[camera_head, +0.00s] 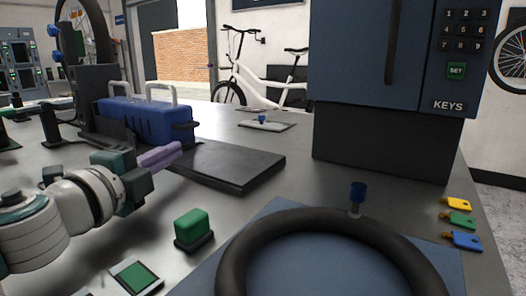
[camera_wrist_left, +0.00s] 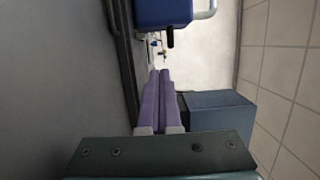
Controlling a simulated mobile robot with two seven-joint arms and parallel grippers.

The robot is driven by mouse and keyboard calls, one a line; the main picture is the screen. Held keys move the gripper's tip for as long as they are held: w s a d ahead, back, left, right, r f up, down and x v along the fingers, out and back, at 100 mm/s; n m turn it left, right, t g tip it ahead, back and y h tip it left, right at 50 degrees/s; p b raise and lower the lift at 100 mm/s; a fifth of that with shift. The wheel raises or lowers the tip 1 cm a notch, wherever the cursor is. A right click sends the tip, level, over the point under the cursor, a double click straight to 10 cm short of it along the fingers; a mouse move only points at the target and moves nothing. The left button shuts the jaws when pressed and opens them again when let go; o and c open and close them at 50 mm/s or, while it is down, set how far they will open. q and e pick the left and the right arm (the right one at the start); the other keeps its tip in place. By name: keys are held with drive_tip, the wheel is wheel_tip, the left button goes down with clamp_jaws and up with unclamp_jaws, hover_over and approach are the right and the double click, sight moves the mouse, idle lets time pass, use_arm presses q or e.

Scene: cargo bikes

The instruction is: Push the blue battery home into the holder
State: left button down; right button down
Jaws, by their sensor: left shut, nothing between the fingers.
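The blue battery (camera_head: 150,122) lies on the bench at the left, with pale loop handles on top. It sits at the back end of a dark flat holder (camera_head: 228,167), by a black upright part (camera_head: 96,95). I cannot tell how far it is seated. My left gripper (camera_head: 176,149) is shut and empty, its purple fingers in front of the battery's near side and apart from it as far as I can see. The left wrist view shows the closed fingers (camera_wrist_left: 159,74) below the blue battery (camera_wrist_left: 162,12). My right gripper is not in view.
A green button (camera_head: 192,225) on a black base stands near the front. A black ring (camera_head: 245,235) lies on a blue mat at the front right. A blue key cabinet (camera_head: 395,50) stands behind it, with coloured keys (camera_head: 460,220) at the right edge.

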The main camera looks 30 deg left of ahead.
use_arm(q)
drive_tip(key=shift+s+d+f, duration=0.1)
drive_tip(key=shift+s+d, duration=0.15)
drive_tip(key=shift+s, duration=0.35)
drive_tip(key=shift+s+d+f, duration=0.1)
drive_tip(key=shift+s+d, duration=0.1)
drive_tip(key=shift+s, duration=0.35)
drive_tip(key=shift+s+r, duration=0.15)
drive_tip(key=shift+s, duration=0.25)
drive_tip(key=c, duration=1.6)
unclamp_jaws()
